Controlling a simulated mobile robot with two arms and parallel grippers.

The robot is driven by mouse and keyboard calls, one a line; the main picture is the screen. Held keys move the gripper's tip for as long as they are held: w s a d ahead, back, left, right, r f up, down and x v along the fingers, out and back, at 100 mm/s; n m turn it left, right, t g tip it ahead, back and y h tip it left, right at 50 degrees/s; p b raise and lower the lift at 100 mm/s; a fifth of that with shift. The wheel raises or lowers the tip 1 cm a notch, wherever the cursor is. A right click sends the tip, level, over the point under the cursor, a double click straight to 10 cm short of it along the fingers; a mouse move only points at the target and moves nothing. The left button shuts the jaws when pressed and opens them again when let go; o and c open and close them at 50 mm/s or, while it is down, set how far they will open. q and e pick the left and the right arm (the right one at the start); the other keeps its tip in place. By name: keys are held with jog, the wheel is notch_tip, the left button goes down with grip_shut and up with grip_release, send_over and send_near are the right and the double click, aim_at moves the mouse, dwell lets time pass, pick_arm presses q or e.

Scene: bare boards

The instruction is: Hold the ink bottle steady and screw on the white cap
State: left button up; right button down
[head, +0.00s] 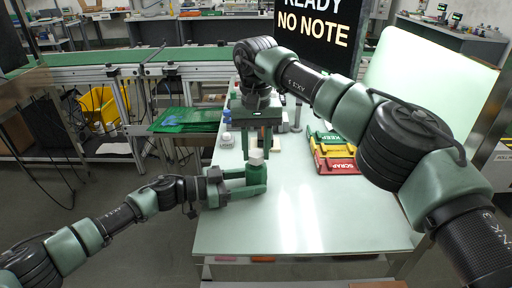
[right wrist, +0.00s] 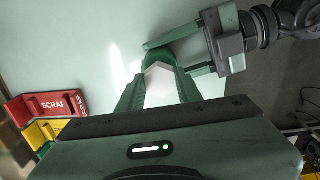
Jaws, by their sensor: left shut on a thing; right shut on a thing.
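The green ink bottle (head: 256,175) stands upright near the left edge of the pale table. My left gripper (head: 262,182) is shut on it from the left, its two fingers on either side of the bottle. The white cap (head: 256,155) is on top of the bottle. In the right wrist view the cap (right wrist: 160,86) sits between the fingers of my right gripper (right wrist: 158,92), which points down and is shut on it. Part of the bottle (right wrist: 158,54) shows beyond the cap. The threads are hidden, so I cannot tell how tightly the cap sits.
Green, yellow and red bins (head: 335,165) stand to the right; the red one reads SCRAP. Small jars with blue and white lids (head: 227,139) stand at the table's back left. The front of the table (head: 310,225) is clear. A dark sign (head: 318,30) stands behind.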

jog(key=shift+f, duration=0.3)
jog(key=c, duration=0.9)
grip_release()
jog(key=shift+w, duration=0.1)
